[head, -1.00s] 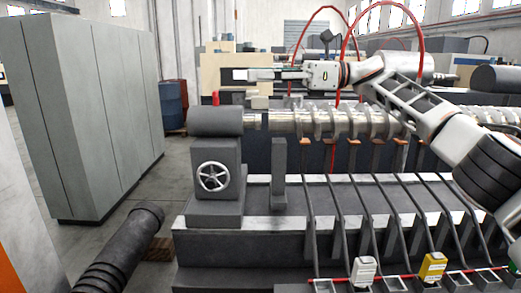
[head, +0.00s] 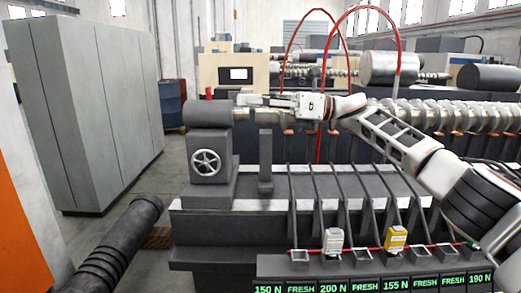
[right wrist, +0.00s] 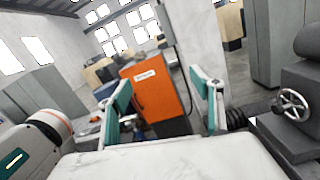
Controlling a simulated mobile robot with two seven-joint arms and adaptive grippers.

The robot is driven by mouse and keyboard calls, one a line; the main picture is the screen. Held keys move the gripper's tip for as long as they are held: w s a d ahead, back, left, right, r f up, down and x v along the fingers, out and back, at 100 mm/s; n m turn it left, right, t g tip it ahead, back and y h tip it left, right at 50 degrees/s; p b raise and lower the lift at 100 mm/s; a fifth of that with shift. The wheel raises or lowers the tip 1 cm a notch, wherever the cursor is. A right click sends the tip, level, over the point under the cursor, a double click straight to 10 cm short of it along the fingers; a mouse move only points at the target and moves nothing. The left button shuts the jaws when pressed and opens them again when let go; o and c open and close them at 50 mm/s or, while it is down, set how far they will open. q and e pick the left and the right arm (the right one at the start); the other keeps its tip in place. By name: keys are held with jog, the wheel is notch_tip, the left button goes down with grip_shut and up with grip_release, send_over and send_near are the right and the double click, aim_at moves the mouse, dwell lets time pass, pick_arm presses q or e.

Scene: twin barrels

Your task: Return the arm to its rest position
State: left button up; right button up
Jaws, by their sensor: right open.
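My right arm (head: 400,140) comes in from the right in the head view and reaches left over the machine. Its gripper (head: 246,101) points left, close in the picture to the dark cylindrical block of the machine. In the right wrist view the two teal-padded fingers (right wrist: 158,92) stand wide apart with nothing between them. My left gripper is in neither view.
The machine's dark block (head: 208,114) carries a handwheel (head: 206,162). A white box (head: 333,239) and a yellow box (head: 396,238) sit in front slots above green labels. Grey cabinets (head: 90,100) stand left. A black ribbed cylinder (head: 112,245) lies lower left.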

jog(key=s+a+f+m+t+y, duration=0.1)
jog(key=a+f+m+t, duration=0.15)
jog(key=f+m, duration=0.55)
jog(key=a+f+m+t+y, duration=0.2)
jog(key=f+m+t, duration=0.15)
jog(key=f, duration=0.85)
jog(key=s+d+f+m+t+h, duration=0.2)
jog(key=f+m+t, duration=0.1)
jog(key=f+m, duration=0.35)
jog(key=s+d+f+m+t+h, duration=0.2)
jog(key=f+m+t+h, duration=0.15)
jog(key=f+m, duration=0.3)
jog(key=s+d+f+m+t+h, duration=0.2)
jog(key=f+m+t, duration=0.1)
jog(key=f+m, duration=0.35)
jog(key=s+d+f+m+g+h, duration=0.1)
jog(key=s+d+f+m+h, duration=0.3)
jog(key=s+d+f, duration=0.3)
jog(key=s+d+f+m+g+h, duration=0.2)
jog(key=s+d+f+m, duration=0.5)
jog(key=s+f, duration=0.5)
jog(key=s+d+f+m+g+h, duration=0.1)
jog(key=s+d+f+m+h, duration=0.4)
jog(key=s+d+f, duration=0.2)
jog(key=s+f, duration=0.2)
jog(key=s, duration=0.1)
jog(key=shift+d+f+m+h, duration=0.25)
jog(key=shift+m+h, duration=0.05)
jog(key=shift+h, duration=0.05)
jog(key=shift+s, duration=0.1)
